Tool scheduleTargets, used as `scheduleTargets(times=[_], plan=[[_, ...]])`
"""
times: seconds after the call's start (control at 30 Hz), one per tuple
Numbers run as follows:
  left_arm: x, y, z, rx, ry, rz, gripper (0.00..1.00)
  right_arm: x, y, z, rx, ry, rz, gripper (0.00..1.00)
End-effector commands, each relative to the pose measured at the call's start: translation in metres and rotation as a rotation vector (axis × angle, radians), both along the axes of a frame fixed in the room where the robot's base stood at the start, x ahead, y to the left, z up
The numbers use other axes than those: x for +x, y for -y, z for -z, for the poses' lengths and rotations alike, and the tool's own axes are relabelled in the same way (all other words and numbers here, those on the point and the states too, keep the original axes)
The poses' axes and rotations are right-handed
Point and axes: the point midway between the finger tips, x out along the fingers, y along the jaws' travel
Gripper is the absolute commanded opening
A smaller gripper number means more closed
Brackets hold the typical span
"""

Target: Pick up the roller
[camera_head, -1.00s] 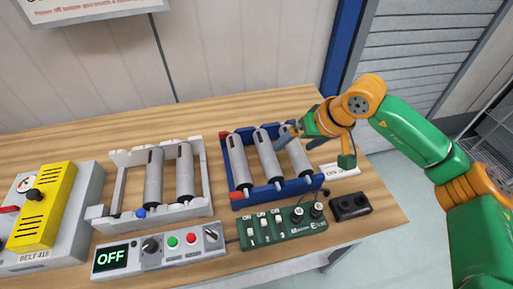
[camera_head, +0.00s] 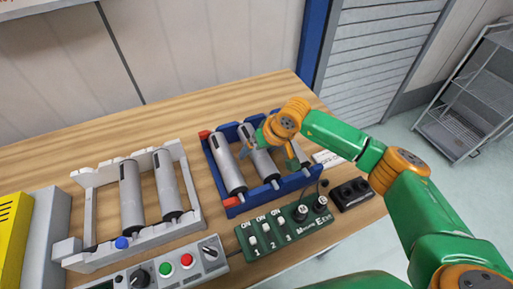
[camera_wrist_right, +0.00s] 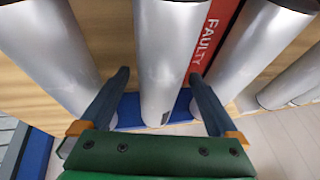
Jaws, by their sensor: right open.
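A blue rack (camera_head: 235,208) on the table holds three grey rollers: a left one (camera_head: 226,165), a middle one (camera_head: 261,165) and a right one (camera_head: 298,157). My right gripper (camera_head: 266,145) is open above the far part of this rack, over the middle roller. In the right wrist view its two fingers (camera_wrist_right: 158,76) are on either side of the middle roller (camera_wrist_right: 165,50), apart from it, with other rollers outside them. A red strip marked FAULTY (camera_wrist_right: 213,35) shows behind. My left gripper is not in view.
A white rack (camera_head: 88,215) with two rollers stands to the left. A control box (camera_head: 175,268), a green switch panel (camera_head: 287,226) and a black box (camera_head: 350,194) line the front. The wooden table behind the racks is clear. A metal shelf stands at right.

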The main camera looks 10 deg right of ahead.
Motion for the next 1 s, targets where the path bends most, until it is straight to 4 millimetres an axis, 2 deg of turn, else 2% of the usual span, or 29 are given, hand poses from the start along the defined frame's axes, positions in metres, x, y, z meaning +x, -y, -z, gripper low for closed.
scheduleTargets(times=[0.07,0.43,0.77,0.87,1.0], plan=[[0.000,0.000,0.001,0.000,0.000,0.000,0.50,0.000,0.000,0.000,0.000,0.000,0.000,0.96],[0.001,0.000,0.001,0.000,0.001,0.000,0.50,0.000,0.000,0.000,0.001,0.000,0.001,0.00],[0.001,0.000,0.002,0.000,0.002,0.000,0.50,0.000,0.000,-0.001,0.001,0.002,0.000,0.00],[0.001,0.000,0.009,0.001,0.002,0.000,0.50,0.001,-0.001,-0.006,0.004,0.005,0.000,0.00],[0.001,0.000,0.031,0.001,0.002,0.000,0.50,0.001,-0.001,-0.028,0.003,0.010,-0.002,0.00]])
